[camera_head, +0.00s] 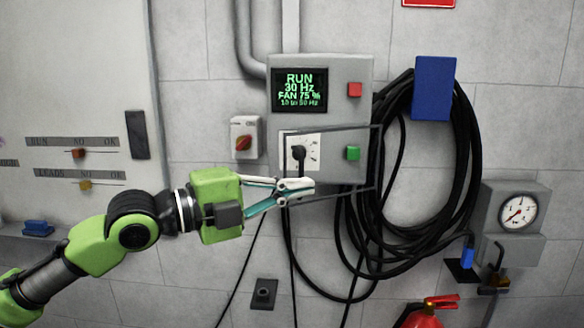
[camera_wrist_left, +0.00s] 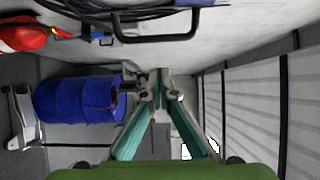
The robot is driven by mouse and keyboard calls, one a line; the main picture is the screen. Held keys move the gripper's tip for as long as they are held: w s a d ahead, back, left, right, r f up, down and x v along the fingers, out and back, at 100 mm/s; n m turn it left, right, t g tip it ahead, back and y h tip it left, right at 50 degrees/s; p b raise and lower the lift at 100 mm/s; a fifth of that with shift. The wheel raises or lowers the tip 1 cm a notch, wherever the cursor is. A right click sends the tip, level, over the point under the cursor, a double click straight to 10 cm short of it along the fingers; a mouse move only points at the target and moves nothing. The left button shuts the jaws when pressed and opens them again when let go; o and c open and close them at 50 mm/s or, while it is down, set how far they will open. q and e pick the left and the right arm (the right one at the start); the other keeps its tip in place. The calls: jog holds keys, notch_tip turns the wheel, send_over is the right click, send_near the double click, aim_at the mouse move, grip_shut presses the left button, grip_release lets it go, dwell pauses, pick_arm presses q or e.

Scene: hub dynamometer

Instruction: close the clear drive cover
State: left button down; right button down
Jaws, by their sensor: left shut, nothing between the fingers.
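The clear drive cover (camera_head: 333,166) is a see-through panel with a thin dark frame, in front of the lower part of the grey drive box (camera_head: 318,68). Its frame looks slanted and reaches slightly past the box's right side, so it appears ajar; how far is hard to tell. A black knob on a white plate and a green button show behind it. My left gripper (camera_head: 308,188) is shut and empty at the cover's lower left edge; I cannot tell whether it touches. In the left wrist view its fingertips (camera_wrist_left: 157,88) meet. My right gripper is not in view.
A red rotary switch (camera_head: 243,138) is left of the box. Black cables (camera_head: 462,150) hang from a blue holder (camera_head: 435,88) on the right, beside a gauge (camera_head: 518,212). A red extinguisher (camera_head: 424,316) is low right. A blue drum (camera_wrist_left: 78,100) shows in the left wrist view.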

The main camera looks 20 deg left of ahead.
pick_arm(q)
jog(key=shift+w+a+p, duration=0.4)
jog(key=shift+w+a, duration=0.6)
jog(key=shift+w, duration=0.15)
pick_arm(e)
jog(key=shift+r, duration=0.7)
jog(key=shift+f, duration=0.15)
